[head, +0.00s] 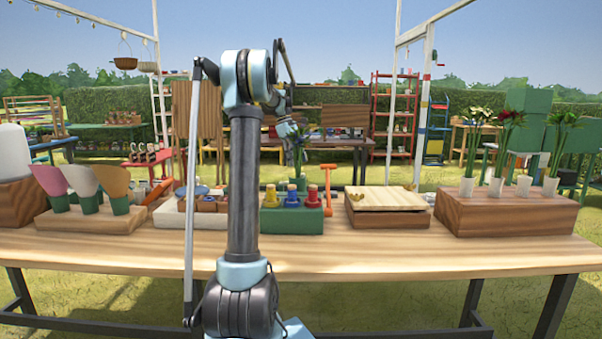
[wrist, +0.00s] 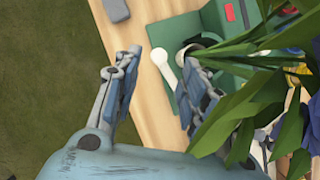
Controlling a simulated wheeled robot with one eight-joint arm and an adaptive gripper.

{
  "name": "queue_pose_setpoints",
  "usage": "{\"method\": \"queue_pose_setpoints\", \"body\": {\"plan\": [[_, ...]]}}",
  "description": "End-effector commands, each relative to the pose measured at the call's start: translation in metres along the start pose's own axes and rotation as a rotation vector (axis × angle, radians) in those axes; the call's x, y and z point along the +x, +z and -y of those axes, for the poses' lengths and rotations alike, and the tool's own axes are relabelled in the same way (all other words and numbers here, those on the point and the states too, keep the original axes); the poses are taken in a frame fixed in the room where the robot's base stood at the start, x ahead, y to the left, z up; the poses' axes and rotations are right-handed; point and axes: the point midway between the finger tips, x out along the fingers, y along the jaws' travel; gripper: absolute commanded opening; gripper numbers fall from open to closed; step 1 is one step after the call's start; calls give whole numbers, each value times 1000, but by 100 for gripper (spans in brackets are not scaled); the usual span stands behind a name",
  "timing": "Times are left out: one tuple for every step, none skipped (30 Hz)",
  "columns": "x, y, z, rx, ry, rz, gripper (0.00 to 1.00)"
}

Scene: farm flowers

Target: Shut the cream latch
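A cream latch (wrist: 165,65), a short lever with a rounded end, shows in the wrist view beside a green body (wrist: 215,75) at the table's edge. Its far end runs towards a pale round part partly covered by leaves and a finger. I cannot make out the latch in the head view. My gripper (wrist: 158,88) is open, its fingers apart on either side of the lever's line in the picture; contact is not clear.
The green caddy (head: 275,222) holds several coloured bottles. A wooden box (head: 388,218) stands to its right, and a planter block (head: 510,219) beyond. The table's front strip (head: 400,255) is clear.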

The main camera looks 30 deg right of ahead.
Motion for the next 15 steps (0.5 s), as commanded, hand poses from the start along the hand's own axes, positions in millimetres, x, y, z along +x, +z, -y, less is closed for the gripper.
{"method": "queue_pose_setpoints", "body": {"plan": [[10,0,0,1,0,0,39],[15,0,0,1,-1,0,39],[21,1,0,2,-1,0,39],[25,1,0,2,-1,0,39],[30,1,0,2,-1,0,39],[35,0,0,2,0,0,39],[38,0,0,2,0,0,39],[41,0,0,2,0,0,39],[45,0,0,1,0,0,39],[47,0,0,1,0,0,39],[49,0,0,1,0,0,39],[51,0,0,1,0,0,39],[52,0,0,1,0,0,39],[54,0,0,1,0,0,39],[55,0,0,0,0,0,39]]}}
